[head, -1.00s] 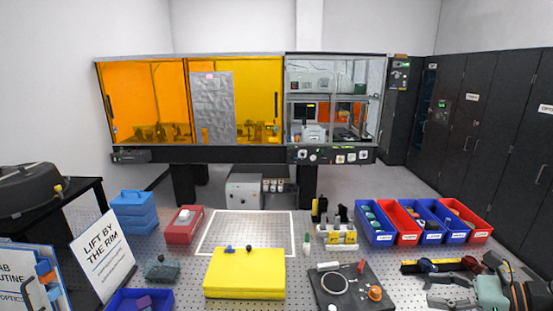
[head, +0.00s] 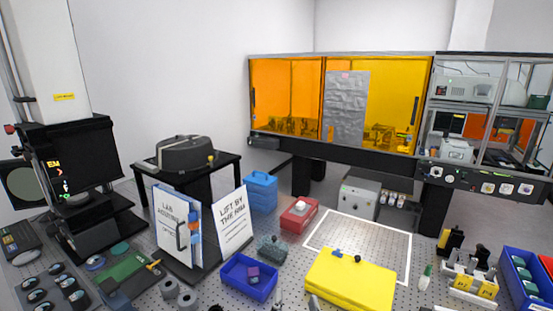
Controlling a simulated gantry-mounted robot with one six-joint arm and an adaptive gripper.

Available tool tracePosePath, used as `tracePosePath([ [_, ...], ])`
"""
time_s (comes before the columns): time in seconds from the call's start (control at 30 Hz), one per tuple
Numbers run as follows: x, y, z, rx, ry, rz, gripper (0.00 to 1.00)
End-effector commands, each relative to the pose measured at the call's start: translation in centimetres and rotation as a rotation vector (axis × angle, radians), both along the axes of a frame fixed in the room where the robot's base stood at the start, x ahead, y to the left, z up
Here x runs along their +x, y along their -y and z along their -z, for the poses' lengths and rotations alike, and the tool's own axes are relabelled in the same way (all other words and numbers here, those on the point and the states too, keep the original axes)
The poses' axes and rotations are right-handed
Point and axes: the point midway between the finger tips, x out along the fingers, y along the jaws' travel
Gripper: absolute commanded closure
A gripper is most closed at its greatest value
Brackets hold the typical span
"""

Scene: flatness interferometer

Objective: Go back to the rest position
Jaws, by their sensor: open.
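At the bottom edge of the head view, two grey fingertips of my gripper (head: 296,301) show, apart and with nothing seen between them. They are between the blue bin (head: 236,287) and the yellow box (head: 347,283). The rest of my gripper and arm is cut off below the picture. No marker for the rest position shows.
The sign (head: 232,224) and lab binder (head: 176,228) stand at left. A red box (head: 299,216) and a white-outlined area (head: 376,241) lie behind the yellow box. Yellow bottle holders (head: 474,281) and blue bins (head: 527,280) stand at right.

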Motion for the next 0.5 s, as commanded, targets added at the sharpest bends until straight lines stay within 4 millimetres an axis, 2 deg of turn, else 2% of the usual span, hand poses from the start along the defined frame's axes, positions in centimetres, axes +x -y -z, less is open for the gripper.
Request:
tracePosePath([
  [0.03, -1.7, -2.8, -1.3, -0.095, 0.057, -0.035, 0.37],
  [0.1, -4.3, -5.8, -3.5, -0.236, 0.144, -0.063, 0.37],
  [0.13, -5.4, -6.7, -3.7, -0.286, 0.172, -0.069, 0.37],
  [0.17, -5.6, -6.0, 0.6, -0.275, 0.127, -0.066, 0.37],
  [0.2, -6.2, -5.9, 3.5, -0.27, 0.091, -0.068, 0.37],
  [0.3, -7.8, -5.8, 8.8, -0.265, 0.017, -0.077, 0.37],
  [0.5, -11.1, -5.8, 18.1, -0.256, -0.116, -0.094, 0.37],
])
